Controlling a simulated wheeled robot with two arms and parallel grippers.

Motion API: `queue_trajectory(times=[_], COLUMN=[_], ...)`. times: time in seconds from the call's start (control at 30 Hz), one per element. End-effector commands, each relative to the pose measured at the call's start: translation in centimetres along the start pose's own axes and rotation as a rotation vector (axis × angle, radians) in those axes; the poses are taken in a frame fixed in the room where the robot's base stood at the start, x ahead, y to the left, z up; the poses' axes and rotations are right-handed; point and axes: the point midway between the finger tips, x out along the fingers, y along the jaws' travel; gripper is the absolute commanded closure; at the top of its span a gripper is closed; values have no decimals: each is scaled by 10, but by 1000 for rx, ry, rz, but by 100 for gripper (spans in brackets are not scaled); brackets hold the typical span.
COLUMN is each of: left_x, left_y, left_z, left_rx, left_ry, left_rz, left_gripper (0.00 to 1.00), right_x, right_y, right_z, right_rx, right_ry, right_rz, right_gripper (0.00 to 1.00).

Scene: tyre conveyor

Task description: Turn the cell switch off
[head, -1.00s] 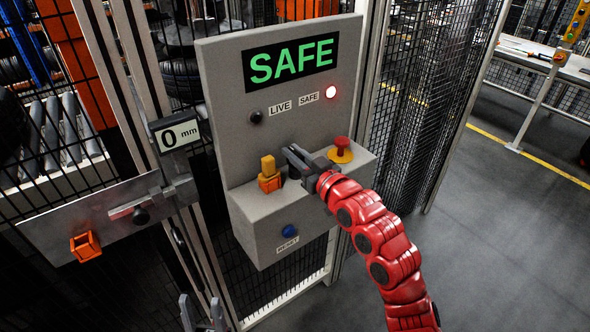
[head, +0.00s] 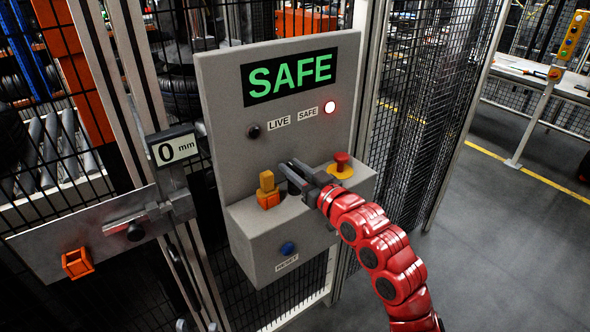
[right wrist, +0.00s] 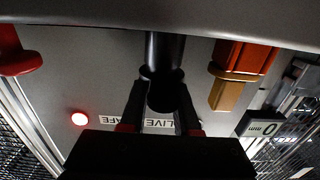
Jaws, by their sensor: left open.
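The cell switch (right wrist: 163,62) is a black post with a rounded knob on the ledge of the grey control box; my gripper mostly hides it in the head view. My right gripper (head: 287,172) is at it, its fingers on either side of the knob and seeming to touch it in the right wrist view (right wrist: 161,100). The box's display (head: 290,76) reads SAFE in green. The lamp by the SAFE label (head: 330,107) is lit; the lamp by LIVE (head: 254,132) is dark. Only the fingertips of my open left gripper (head: 197,326) show at the bottom edge, away from the box.
A red mushroom button (head: 341,168) on a yellow base stands close right of my right gripper. An orange-yellow key block (head: 267,192) stands close left. A blue reset button (head: 287,249) is on the front face. A gauge (head: 177,148) reads 0 mm. Mesh fencing flanks the box.

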Motion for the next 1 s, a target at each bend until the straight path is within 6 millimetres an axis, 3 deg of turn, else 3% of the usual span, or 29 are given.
queue_trajectory(times=[0.27,0.6,0.83,0.9,1.0], left_x=[-4,-15,-21,0,16], left_y=[0,1,1,0,-1], left_z=[1,3,4,0,-3], left_rx=[0,0,0,0,0], left_ry=[0,0,0,-1,0], left_rz=[0,0,0,0,0], left_gripper=[50,50,50,50,50], right_x=[-24,-102,-147,-151,-158], right_y=[2,2,2,1,1], right_z=[3,2,2,-6,-6], right_rx=[0,0,1,-1,-5], right_ry=[-2,1,1,-8,-8], right_rz=[3,5,6,1,-2], right_gripper=[70,70,70,70,70])
